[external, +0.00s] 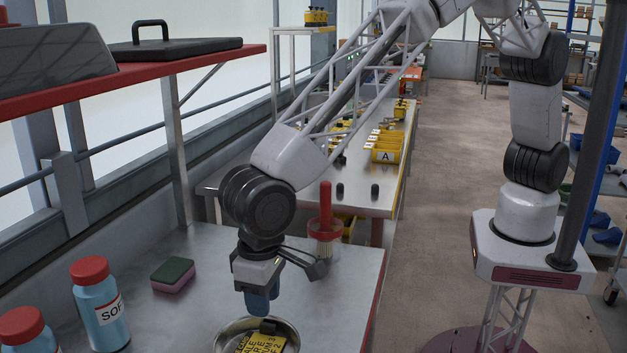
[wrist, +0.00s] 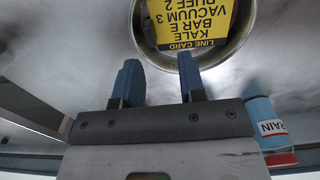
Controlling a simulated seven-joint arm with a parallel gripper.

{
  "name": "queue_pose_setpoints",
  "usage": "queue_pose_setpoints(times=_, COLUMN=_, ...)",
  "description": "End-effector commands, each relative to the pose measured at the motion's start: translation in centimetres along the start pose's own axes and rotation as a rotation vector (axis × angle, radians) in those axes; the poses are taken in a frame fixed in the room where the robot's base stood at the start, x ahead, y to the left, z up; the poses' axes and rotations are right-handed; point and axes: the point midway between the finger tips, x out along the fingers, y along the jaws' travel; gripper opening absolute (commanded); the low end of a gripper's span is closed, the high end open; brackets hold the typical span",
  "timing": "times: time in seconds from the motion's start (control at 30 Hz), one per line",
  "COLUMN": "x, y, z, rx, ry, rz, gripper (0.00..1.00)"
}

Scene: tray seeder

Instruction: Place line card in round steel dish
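The yellow line card (external: 264,343) with black print lies in the round steel dish (external: 291,330) at the bottom of the external view. In the wrist view the card (wrist: 190,18) shows inside the dish rim (wrist: 243,32), its black "LINE CARD" edge nearest my gripper. The far part of the card and dish is cut off by the frame. My gripper (external: 262,303) is just above the dish, pointing down. In the wrist view its blue fingers (wrist: 159,75) are apart with nothing between them, clear of the card.
A blue bottle with red cap (external: 99,305) and another (external: 27,332) stand at left on the steel bench (external: 205,265). A green and pink sponge (external: 173,275) lies behind them. A red-handled brush (external: 325,225) stands behind my gripper. A red shelf (external: 130,72) overhangs the left.

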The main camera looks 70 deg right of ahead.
Motion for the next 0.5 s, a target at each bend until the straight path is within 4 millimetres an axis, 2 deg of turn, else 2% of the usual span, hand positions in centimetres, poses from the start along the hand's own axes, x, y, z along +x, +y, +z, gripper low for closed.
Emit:
queue_pose_setpoints(times=0.2, x=-3.8, y=0.0, z=0.0, rx=0.0, ry=0.002, rz=-0.002, gripper=0.37)
queue_pose_setpoints(times=0.5, x=-6.9, y=0.0, z=0.0, rx=0.0, ry=0.001, rz=-0.001, gripper=0.37)
